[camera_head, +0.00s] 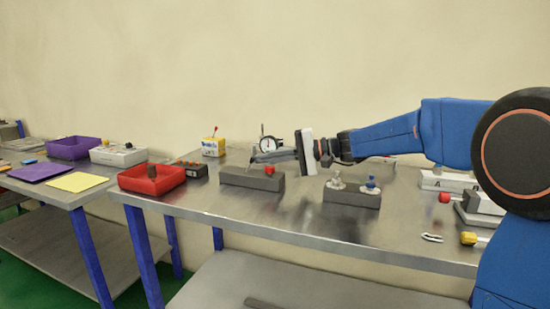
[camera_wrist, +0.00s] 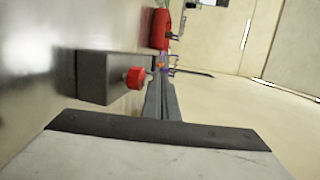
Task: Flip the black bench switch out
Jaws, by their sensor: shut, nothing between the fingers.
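My gripper (camera_head: 264,157) is shut and empty, reaching left over the bench from the right. It also shows in the wrist view (camera_wrist: 160,98), its dark fingers together. Below the fingers is a dark grey block (camera_head: 240,178) with a red knob (camera_head: 270,170). In the wrist view the block (camera_wrist: 100,78) and its red knob (camera_wrist: 135,78) lie just left of the fingers; I cannot tell whether they touch. A small black box (camera_head: 191,170) with red buttons stands farther left. I cannot tell for sure which of these is the black bench switch.
A dial gauge (camera_head: 267,143) stands behind the gripper. A yellow box (camera_head: 213,148) with a red-tipped lever is behind left. A red bin (camera_head: 150,181) is at the left edge. A dark block with valve fittings (camera_head: 350,198) stands to the right. The front middle of the bench is clear.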

